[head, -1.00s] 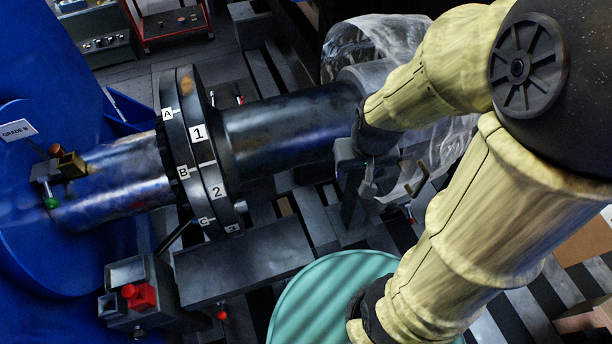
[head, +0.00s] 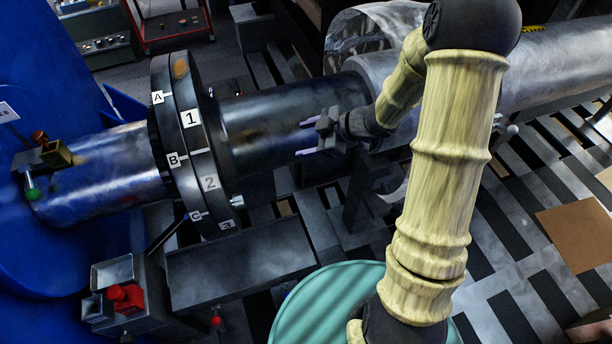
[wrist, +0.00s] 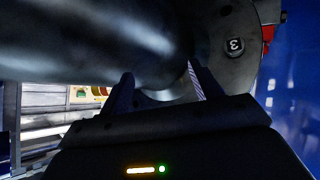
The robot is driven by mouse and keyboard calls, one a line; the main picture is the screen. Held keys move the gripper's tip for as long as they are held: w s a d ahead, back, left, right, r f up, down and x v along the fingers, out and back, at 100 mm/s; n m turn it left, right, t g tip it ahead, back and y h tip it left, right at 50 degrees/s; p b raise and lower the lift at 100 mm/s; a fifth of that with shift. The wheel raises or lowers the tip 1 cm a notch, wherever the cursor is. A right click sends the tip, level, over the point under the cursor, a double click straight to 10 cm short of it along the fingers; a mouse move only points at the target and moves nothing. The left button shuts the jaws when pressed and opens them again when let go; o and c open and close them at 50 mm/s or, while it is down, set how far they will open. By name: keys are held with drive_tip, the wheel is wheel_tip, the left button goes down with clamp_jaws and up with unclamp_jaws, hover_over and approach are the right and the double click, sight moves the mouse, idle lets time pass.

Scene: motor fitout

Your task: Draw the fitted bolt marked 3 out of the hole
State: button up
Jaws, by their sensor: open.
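The dark flange (head: 190,150) joins two shafts and carries number plates on its rim. The plate marked 3 (head: 226,225) is low on the rim, and a 3 (wrist: 235,46) also shows in the wrist view. A short silver bolt end (head: 237,201) sticks out of the flange's right face between plates 2 and 3; I cannot tell its mark. My gripper (head: 308,138) is open and empty, right of the flange and in front of the dark shaft (head: 285,120), apart from the bolt. In the wrist view its fingers (wrist: 160,74) point toward the shaft's underside.
A blue housing (head: 60,235) stands left. A grey bench block (head: 240,265) lies below the flange, beside a box with a red knob (head: 126,298). A teal round drum top (head: 310,305) is at the front.

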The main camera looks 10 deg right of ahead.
drive_tip(key=s+a+f+n+g+y+b, duration=0.1)
drive_tip(key=s+f+n+g+y, duration=0.2)
drive_tip(key=s+f+n+g, duration=0.1)
drive_tip(key=s+n+g, duration=0.1)
drive_tip(key=s+g, duration=0.1)
drive_tip(key=s, duration=0.1)
drive_tip(key=shift+s+n+y+b, duration=0.15)
drive_tip(key=shift+n+y+b, duration=0.15)
drive_tip(key=shift+y+b, duration=0.1)
drive_tip(key=shift+a, duration=0.2)
drive_tip(key=p+x, duration=0.2)
drive_tip(key=x, duration=1.5)
drive_tip(key=shift+s, duration=0.3)
drive_tip(key=shift+a, duration=0.1)
drive_tip(key=shift+c, duration=0.4)
drive_tip(key=shift+r, duration=0.1)
clamp_jaws()
